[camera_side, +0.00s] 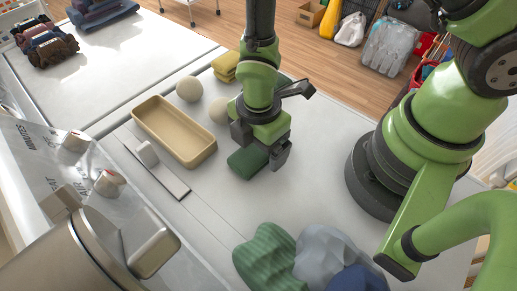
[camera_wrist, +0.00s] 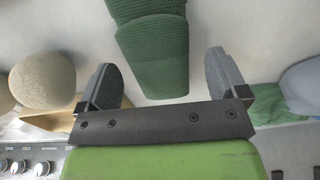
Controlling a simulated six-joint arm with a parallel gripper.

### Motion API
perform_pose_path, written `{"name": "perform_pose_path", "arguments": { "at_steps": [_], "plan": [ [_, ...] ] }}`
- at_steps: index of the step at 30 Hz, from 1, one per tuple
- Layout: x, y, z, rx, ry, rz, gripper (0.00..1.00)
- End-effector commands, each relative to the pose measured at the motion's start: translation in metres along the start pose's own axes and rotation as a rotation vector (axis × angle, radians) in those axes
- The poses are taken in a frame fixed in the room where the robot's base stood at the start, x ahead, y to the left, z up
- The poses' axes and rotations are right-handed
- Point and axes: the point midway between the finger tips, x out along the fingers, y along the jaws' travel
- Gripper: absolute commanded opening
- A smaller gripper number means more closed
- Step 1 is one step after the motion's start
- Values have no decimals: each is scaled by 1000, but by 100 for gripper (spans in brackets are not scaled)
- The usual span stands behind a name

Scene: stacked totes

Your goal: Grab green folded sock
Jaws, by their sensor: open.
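The green folded sock (camera_side: 247,162) lies on the pale worktop, partly under my gripper (camera_side: 260,151). In the wrist view the ribbed green folded sock (camera_wrist: 153,60) lies ahead of the gap between the two fingers of my gripper (camera_wrist: 161,80), with bare surface on both sides of it. My gripper points down and is open, with nothing between its fingers. Part of the sock is hidden by my gripper in the side view. Another bit of dark green (camera_side: 285,78) shows behind my arm, mostly hidden.
A tan tray (camera_side: 160,130) stands left of my gripper, with cream balls (camera_side: 189,88) and yellow folded cloths (camera_side: 225,66) behind. Green (camera_side: 265,258), grey (camera_side: 325,255) and blue (camera_side: 358,280) cloths lie at the front. A control panel (camera_wrist: 28,165) edges the worktop.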

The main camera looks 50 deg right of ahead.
Motion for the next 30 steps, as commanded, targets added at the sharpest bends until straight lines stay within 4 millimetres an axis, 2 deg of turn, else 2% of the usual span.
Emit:
{"name": "perform_pose_path", "arguments": {
  "at_steps": [8, 11, 15, 16, 25, 30],
  "plan": [
    [4, 0, 0, 0, 1, 2, 92],
    [4, 0, 0, 0, 1, 1, 73],
    [4, 0, 0, 0, 1, 1, 41],
    [4, 0, 0, 0, 1, 1, 38],
    [2, 0, 0, 0, 1, 2, 38],
    [-9, 1, -1, 1, 3, 5, 38]
  ]
}}
